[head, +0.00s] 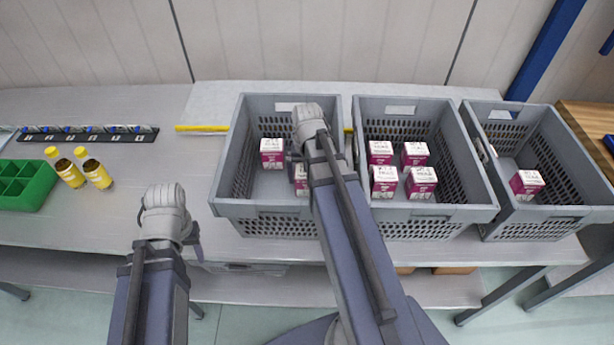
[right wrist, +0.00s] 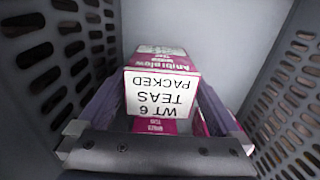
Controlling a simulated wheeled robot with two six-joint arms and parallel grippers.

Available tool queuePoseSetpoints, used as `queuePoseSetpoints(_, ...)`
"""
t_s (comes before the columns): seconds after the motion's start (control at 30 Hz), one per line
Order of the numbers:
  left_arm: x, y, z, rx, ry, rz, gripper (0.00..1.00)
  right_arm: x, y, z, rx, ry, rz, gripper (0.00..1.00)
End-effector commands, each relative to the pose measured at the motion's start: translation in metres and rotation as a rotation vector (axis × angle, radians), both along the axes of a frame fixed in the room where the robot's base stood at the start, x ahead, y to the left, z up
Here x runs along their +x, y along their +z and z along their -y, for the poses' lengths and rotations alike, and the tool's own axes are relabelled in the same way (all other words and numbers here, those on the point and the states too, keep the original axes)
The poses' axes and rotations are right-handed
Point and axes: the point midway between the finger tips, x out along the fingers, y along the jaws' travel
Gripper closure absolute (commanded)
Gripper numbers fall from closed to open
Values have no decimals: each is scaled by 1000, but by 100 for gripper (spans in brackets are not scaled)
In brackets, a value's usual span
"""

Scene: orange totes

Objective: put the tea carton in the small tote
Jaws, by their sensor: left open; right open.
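Tea cartons, magenta with white labelled tops, stand in grey totes in the head view. The left tote (head: 232,207) holds one carton (head: 272,153) at the back and another (head: 301,180) partly hidden by my right arm. My right gripper (right wrist: 163,100) is inside this tote, open, with its fingers on either side of a carton labelled "TEAS" (right wrist: 160,93). Whether the fingers touch it I cannot tell. My left gripper (head: 195,238) is open and empty over the table's front edge, its fingertips mostly hidden. Which tote is the small one is not clear from their look.
The middle tote (head: 440,213) holds several cartons. The right tote (head: 550,213) stands angled, with one carton (head: 526,184). Yellow-capped bottles (head: 96,173), a green divided tray (head: 25,185) and a black strip (head: 88,134) lie at left. The table between bottles and left tote is clear.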

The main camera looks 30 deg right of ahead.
Motion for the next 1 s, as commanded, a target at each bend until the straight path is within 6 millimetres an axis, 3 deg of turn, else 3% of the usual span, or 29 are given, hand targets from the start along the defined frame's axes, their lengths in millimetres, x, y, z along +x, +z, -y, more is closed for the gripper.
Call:
queuePoseSetpoints(0.6, 0, 94, 0, 0, -2, 0, 50, 0, 94, 0, 0, 0, 0, 0)
queuePoseSetpoints(0.8, 0, 110, 0, 0, -2, 0, 50, 0, 110, 0, 0, 0, 0, 0)
queuePoseSetpoints(1.0, 0, 111, 0, 0, -2, 0, 50, 0, 111, 0, 0, 0, 0, 0)
